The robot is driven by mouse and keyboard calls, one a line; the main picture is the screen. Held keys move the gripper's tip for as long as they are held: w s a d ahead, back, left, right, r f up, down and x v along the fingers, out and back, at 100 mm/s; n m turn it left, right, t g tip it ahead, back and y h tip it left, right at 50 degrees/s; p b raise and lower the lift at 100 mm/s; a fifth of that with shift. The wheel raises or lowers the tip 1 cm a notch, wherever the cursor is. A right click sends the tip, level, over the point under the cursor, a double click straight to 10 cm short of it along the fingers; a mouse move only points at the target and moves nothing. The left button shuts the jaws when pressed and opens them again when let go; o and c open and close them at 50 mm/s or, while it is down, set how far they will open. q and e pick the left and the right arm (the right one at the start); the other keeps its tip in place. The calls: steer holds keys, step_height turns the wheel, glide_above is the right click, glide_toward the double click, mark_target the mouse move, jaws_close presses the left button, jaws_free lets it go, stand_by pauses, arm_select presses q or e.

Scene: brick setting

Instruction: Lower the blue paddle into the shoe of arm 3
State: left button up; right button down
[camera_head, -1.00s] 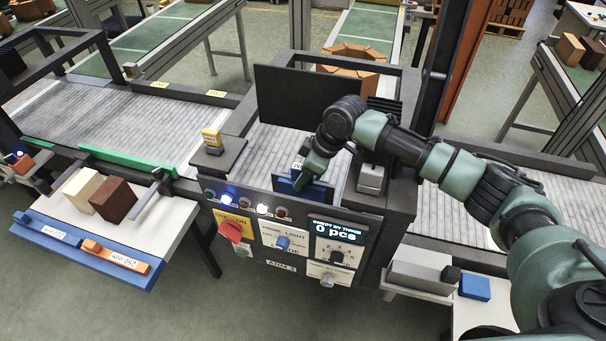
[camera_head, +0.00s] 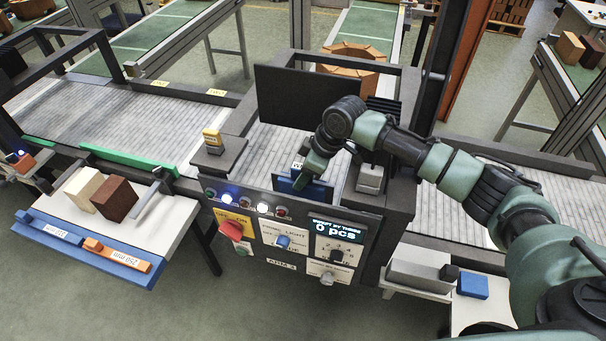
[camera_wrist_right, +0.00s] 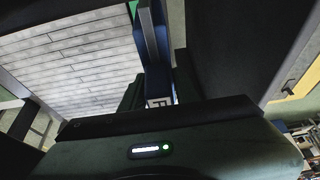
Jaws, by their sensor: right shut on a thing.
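The blue paddle (camera_head: 287,185) is at the front of the arm 3 station, just behind the control panel (camera_head: 290,238). My right gripper (camera_head: 301,179) reaches down to it from the right and is shut on it. In the right wrist view the blue paddle (camera_wrist_right: 151,40) stands on edge with a white label by the finger. The shoe is hidden, so I cannot tell whether the paddle's lower edge is in it. My left gripper is not in view.
A yellow-topped block (camera_head: 212,140) and a grey block (camera_head: 370,178) flank the opening. Two bricks lie on the left table.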

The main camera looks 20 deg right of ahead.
steer(key=shift+r+p, duration=0.1)
steer(key=shift+p, duration=0.25)
stand_by(0.4)
steer(key=shift+f+b, duration=0.85)
steer(key=shift+f, duration=0.85)
steer(key=shift+r, duration=0.1)
steer(key=shift+r+p, duration=1.3)
steer(key=shift+p, duration=0.05)
steer(key=shift+f+b, duration=0.65)
steer(key=shift+f, duration=0.7)
stand_by(1.0)
steer(key=c, duration=1)
jaws_free()
steer(key=shift+o, duration=0.2)
steer(key=shift+f, duration=0.1)
